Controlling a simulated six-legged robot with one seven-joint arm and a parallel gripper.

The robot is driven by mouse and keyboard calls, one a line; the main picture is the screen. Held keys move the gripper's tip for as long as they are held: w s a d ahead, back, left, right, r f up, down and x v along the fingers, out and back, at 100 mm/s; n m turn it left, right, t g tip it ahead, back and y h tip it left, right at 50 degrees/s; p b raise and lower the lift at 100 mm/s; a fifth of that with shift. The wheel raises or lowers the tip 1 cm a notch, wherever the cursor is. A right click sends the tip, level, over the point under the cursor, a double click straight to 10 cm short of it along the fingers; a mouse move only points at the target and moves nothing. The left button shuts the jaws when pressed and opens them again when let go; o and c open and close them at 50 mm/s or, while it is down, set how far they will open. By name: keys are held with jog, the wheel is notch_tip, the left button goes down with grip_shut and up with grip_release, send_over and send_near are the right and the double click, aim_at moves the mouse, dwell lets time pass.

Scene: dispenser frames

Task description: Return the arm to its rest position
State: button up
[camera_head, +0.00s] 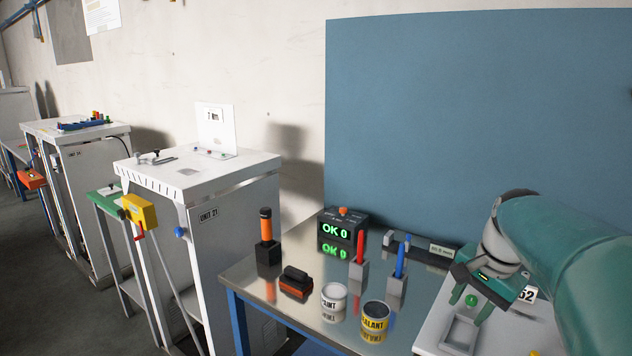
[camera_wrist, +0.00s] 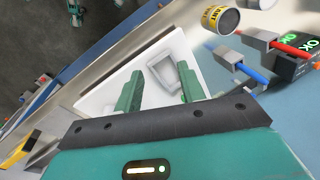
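My gripper (camera_head: 470,304) is at the right of the head view, above a white panel (camera_head: 428,338) with a raised grey square frame (camera_head: 460,335). Its two green fingers are spread apart. In the wrist view, the gripper (camera_wrist: 160,75) shows a clear gap between its fingers and nothing held. The grey frame (camera_wrist: 163,70) shows beyond that gap. A small green round spot (camera_head: 471,300) appears between the fingers in the head view; I cannot tell what it belongs to. My teal arm reaches in from the right edge.
The metal table (camera_head: 240,272) holds a paint can (camera_head: 333,303), a yellow-labelled sealant can (camera_head: 374,322), red (camera_head: 360,243) and blue (camera_head: 400,258) tools in holders and an "OK 0" display box (camera_head: 338,231). A blue panel (camera_head: 450,110) stands behind. White cabinets (camera_head: 240,215) stand left.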

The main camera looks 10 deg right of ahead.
jog(key=s+a+f+n+t, duration=0.1)
jog(key=s+a+n, duration=0.2)
jog(key=a, duration=0.5)
jog(key=s+a+f+n+t, duration=0.1)
jog(key=s+a+n, duration=0.2)
jog(key=a+n, duration=0.3)
jog(key=s+a+f+n+t, duration=0.1)
jog(key=s+a+n, duration=0.2)
jog(key=a, duration=0.6)
jog(key=shift+a+f+n+h, duration=0.3)
jog(key=shift+a+n, duration=0.1)
jog(key=shift+n, duration=0.3)
jog(key=shift+d, duration=0.1)
